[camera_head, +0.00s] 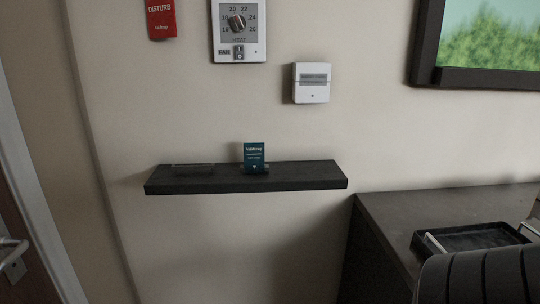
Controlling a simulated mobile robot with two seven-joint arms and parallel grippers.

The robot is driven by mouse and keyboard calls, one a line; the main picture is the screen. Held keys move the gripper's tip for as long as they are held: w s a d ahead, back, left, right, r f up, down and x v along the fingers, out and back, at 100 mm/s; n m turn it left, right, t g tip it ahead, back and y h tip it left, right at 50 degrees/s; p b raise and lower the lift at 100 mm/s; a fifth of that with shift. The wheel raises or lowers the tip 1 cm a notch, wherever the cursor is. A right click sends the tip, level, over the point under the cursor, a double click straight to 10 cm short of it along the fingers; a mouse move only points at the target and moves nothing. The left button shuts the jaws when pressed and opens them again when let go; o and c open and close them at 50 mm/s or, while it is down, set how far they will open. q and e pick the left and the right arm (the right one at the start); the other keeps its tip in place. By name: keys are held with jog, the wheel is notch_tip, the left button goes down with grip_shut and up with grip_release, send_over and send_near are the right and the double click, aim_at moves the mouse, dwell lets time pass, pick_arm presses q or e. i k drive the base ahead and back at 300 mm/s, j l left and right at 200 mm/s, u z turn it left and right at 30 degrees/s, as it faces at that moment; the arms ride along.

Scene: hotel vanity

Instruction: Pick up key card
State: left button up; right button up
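A teal key card (254,156) with white print stands upright, leaning slightly back, on a dark wall shelf (310,180). It stands a little right of the shelf's middle, and a small holder seems to support its lower edge. Neither of my grippers shows in the head view.
A low, dark, flat item (193,166) lies on the shelf's left part. Above are a red door sign (161,18), a thermostat (238,50) and a white card switch (312,84). A desk (390,207) with a black tray (470,240) and a dark chair (480,280) stand at right. A door handle (12,250) is at left.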

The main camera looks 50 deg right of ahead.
aim_at(254, 153)
jog(key=z, duration=1.45)
